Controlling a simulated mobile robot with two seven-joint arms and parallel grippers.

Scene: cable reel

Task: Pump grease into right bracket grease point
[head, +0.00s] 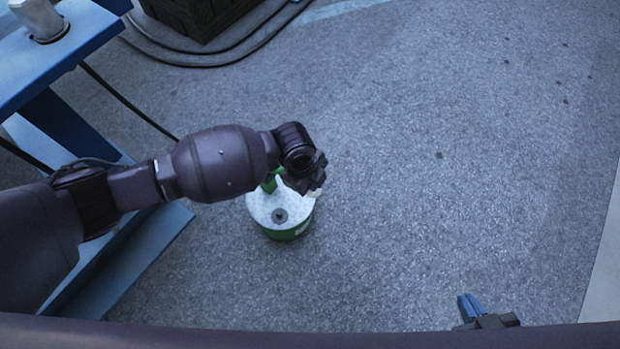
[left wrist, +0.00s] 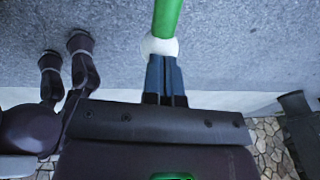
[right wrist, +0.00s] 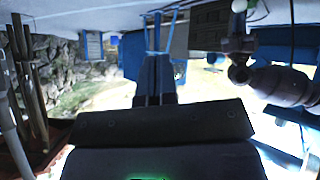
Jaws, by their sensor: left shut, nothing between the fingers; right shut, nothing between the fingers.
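A grease pump (head: 280,212), a green bucket with a white lid, stands on the ground in the middle of the head view, partly hidden by my left arm. In the left wrist view a green bar with a white end (left wrist: 160,46), which looks like its handle, lies just beyond the tips of my left gripper (left wrist: 165,60). That gripper is shut and empty; I cannot tell whether it touches the white end. In the head view its fingers are hidden behind my wrist. My right gripper (head: 469,304) is shut and empty at the lower right, apart from the pump. I cannot make out a grease point.
A blue steel stand (head: 60,50) with a metal block (head: 40,18) on top is at the left. A dark crate-like object (head: 200,14) stands at the top, with a black cable (head: 215,55) around it. The grey ground right of the pump is clear.

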